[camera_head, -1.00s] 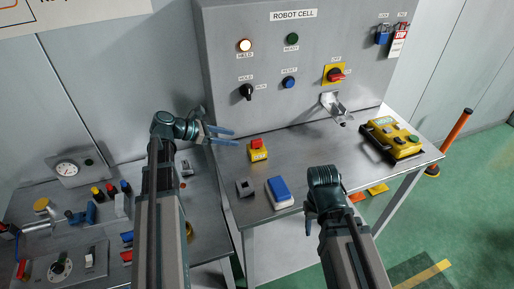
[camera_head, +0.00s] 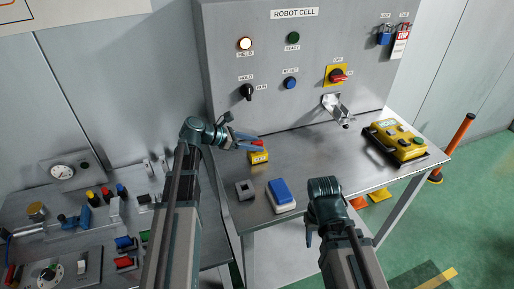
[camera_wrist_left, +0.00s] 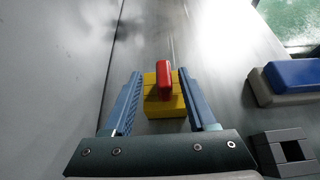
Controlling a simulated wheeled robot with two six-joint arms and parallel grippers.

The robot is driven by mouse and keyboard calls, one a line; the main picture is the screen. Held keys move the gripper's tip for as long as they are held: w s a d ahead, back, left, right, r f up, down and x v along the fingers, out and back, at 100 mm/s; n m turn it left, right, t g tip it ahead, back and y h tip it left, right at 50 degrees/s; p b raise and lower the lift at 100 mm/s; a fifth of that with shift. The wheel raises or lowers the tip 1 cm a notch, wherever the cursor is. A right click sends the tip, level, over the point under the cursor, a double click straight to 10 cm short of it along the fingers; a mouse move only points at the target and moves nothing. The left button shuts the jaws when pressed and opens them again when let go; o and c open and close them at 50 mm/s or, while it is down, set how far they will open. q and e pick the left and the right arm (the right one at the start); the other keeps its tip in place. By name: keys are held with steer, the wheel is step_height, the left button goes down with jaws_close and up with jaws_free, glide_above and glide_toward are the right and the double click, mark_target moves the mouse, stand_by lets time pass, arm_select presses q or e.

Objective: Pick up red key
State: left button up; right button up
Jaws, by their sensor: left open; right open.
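The red key (camera_head: 263,143) stands upright in a yellow block (camera_head: 259,158) on the steel table. It also shows in the left wrist view (camera_wrist_left: 163,80), rising from the block's middle. My left gripper (camera_head: 256,144) is open, with its blue fingers reaching to either side of the key. In the left wrist view the fingers (camera_wrist_left: 159,73) flank the yellow block, with the key between them and no clear contact. My right gripper (camera_head: 311,236) is by the table's front edge, mostly hidden behind its own wrist, and holds nothing visible.
A grey square socket (camera_head: 244,190) and a blue-topped block (camera_head: 281,194) sit in front of the key. A yellow pendant (camera_head: 400,141) lies at the table's right. The control panel (camera_head: 300,70) stands behind. The middle of the table is clear.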

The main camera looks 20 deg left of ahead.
arm_select(q)
steer(key=b+x, duration=0.1)
steer(key=x, duration=0.3)
steer(key=shift+d, duration=0.3)
steer(key=shift+s+r, duration=0.1)
jaws_close()
